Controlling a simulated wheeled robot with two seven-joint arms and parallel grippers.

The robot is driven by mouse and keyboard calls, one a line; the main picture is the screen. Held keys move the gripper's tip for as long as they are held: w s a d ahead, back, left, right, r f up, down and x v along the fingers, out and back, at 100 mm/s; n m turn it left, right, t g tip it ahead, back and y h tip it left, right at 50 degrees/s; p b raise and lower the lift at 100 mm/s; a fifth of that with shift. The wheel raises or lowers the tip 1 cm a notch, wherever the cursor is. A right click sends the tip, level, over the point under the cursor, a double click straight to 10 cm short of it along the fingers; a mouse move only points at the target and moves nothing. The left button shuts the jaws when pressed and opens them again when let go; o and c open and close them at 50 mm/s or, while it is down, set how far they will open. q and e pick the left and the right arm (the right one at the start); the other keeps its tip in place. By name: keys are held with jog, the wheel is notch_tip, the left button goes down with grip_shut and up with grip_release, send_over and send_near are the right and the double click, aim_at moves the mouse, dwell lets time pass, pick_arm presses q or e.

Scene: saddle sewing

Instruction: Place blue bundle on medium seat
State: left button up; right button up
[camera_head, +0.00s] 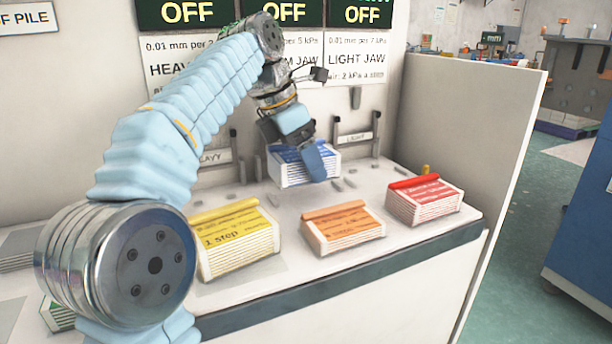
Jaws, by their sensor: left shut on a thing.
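The blue bundle (291,172) is a stack of white sheets with a blue top. It is at the back of the bench, below the middle sign. My left gripper (305,157) is shut on it from above, and a blue finger covers part of its top and front. The medium seat is not clearly seen; the bundle and my gripper cover that middle spot between the heavy and light labels. I cannot tell whether the bundle touches the bench. My right gripper is not in view.
A yellow bundle (236,240), an orange bundle (343,228) and a red bundle (424,200) stand along the front of the bench. Small grey posts stand at the back. A white side panel (468,125) bounds the bench on the right.

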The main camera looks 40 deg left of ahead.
aim_at(273, 175)
pick_arm(q)
jog(key=shift+w+f, duration=0.2)
jog(key=shift+f, duration=0.05)
jog(key=shift+w+a+f, duration=0.1)
jog(key=shift+w+f, duration=0.1)
jog(key=shift+f, duration=1.55)
jog(key=shift+f, duration=0.2)
jog(key=o, duration=1.2)
jog(key=shift+c, duration=0.2)
jog(key=shift+s+r, duration=0.1)
jog(key=shift+r, duration=0.45)
jog(key=v, duration=0.4)
jog(key=shift+s+a, duration=0.2)
jog(key=shift+s, duration=0.05)
jog(key=s+b, duration=0.1)
jog(key=s+a, duration=0.1)
jog(key=s, duration=0.1)
jog(key=s+a+b, duration=0.1)
jog(key=shift+s+a+b, duration=0.1)
jog(key=shift+s+b, duration=0.15)
jog(key=shift+b, duration=0.1)
jog(key=s+a, duration=0.1)
jog(key=s, duration=0.1)
jog(key=s+a, duration=0.1)
jog(key=s, duration=0.1)
jog(key=s+a, duration=0.1)
jog(key=s, duration=0.1)
jog(key=shift+r+b, duration=0.1)
jog(key=shift+b, duration=0.25)
